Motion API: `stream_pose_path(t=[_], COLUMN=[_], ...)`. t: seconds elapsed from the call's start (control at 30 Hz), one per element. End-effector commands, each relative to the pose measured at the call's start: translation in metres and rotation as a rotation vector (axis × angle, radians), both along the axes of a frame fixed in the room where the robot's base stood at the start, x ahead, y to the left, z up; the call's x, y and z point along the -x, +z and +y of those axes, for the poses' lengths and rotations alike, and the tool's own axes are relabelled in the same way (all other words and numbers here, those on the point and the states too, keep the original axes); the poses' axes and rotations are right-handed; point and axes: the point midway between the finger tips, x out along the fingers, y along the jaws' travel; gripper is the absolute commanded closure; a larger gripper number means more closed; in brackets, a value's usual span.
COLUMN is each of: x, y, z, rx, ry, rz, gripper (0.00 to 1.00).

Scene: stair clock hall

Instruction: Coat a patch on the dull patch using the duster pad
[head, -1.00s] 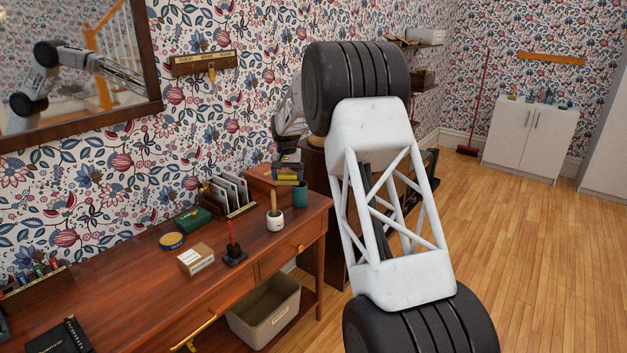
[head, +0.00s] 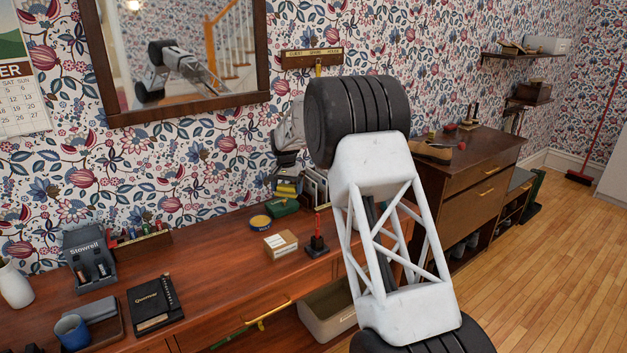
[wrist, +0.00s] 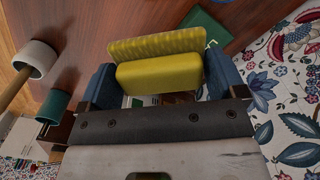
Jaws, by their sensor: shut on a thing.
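My gripper (wrist: 160,85) is shut on a yellow duster pad (wrist: 160,72), which sits between its two blue fingers in the wrist view. In the head view the duster pad (head: 288,188) shows small, above the back of the reddish wooden desk (head: 215,265), near a green box (head: 284,207). The same green box (wrist: 208,28) shows just past the pad in the wrist view. I cannot make out a dull patch on the desk top in either view. My own arm hides part of the desk's right end.
A round wax tin (head: 260,222), a small carton (head: 281,243) and a red-handled stamp (head: 317,246) stand near the pad. Bare desk lies between.

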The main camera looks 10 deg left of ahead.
Motion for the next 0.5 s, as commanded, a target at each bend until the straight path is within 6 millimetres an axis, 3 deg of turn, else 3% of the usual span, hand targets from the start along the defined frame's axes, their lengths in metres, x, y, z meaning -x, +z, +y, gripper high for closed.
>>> stream_pose_path(t=[0.03, 0.2, 0.4, 0.5], x=[0.006, 0.022, 0.034, 0.037], y=[-0.007, -0.024, -0.035, -0.038], z=[0.017, 0.062, 0.093, 0.1], rx=[0.001, 0.001, 0.0, 0.0], ry=[0.008, 0.026, 0.038, 0.04], rz=[0.001, 0.002, 0.0, 0.0], gripper=[0.29, 0.29, 0.29, 0.29])
